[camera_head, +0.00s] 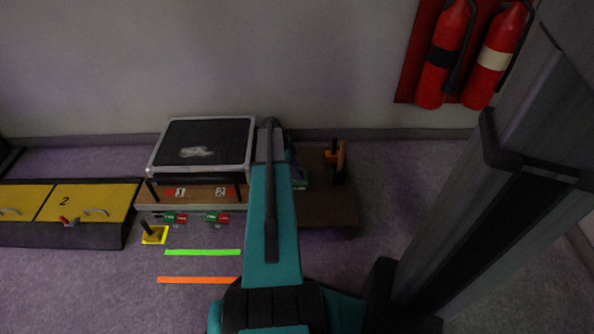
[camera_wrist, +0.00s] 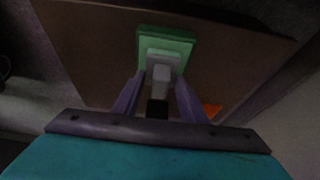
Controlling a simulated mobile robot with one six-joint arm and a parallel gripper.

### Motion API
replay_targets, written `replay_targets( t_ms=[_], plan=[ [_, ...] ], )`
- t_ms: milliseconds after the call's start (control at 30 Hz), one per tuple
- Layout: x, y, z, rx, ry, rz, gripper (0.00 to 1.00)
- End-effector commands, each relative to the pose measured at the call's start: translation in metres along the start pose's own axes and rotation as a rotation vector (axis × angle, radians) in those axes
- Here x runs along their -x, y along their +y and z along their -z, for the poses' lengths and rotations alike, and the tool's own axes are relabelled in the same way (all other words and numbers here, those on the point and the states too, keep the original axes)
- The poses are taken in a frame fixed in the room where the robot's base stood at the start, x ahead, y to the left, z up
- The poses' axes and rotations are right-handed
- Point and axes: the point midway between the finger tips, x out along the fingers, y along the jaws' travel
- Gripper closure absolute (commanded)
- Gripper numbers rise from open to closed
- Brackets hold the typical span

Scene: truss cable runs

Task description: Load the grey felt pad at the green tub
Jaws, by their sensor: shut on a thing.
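The green tub (camera_wrist: 168,38) is a square green shape on a brown board in the wrist view, below my gripper. A sliver of green also shows beside my arm in the head view (camera_head: 299,174). A light grey square piece, which looks like the grey felt pad (camera_wrist: 162,57), overlaps the tub in the wrist view. A grey knob sticks up from it towards me. My gripper (camera_wrist: 160,76) is shut on the grey pad by this knob, one finger on each side. I cannot tell whether the pad touches the tub. My arm hides most of this in the head view.
The brown board (camera_head: 325,207) carries an orange and black piece (camera_head: 340,158) to the right of the tub. A black-topped case (camera_head: 203,143) stands to the left, with yellow drawers (camera_head: 88,203) beyond. Fire extinguishers (camera_head: 442,57) hang on the wall. Carpet lies in front.

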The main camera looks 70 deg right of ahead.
Motion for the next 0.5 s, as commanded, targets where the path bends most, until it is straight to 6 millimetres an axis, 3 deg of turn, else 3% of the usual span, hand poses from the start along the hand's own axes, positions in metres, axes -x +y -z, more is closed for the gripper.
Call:
replay_targets(
  t_ms=[500],
  plan=[
    [0.028,0.000,0.012,0.000,0.001,0.001,0.79]
  ],
)
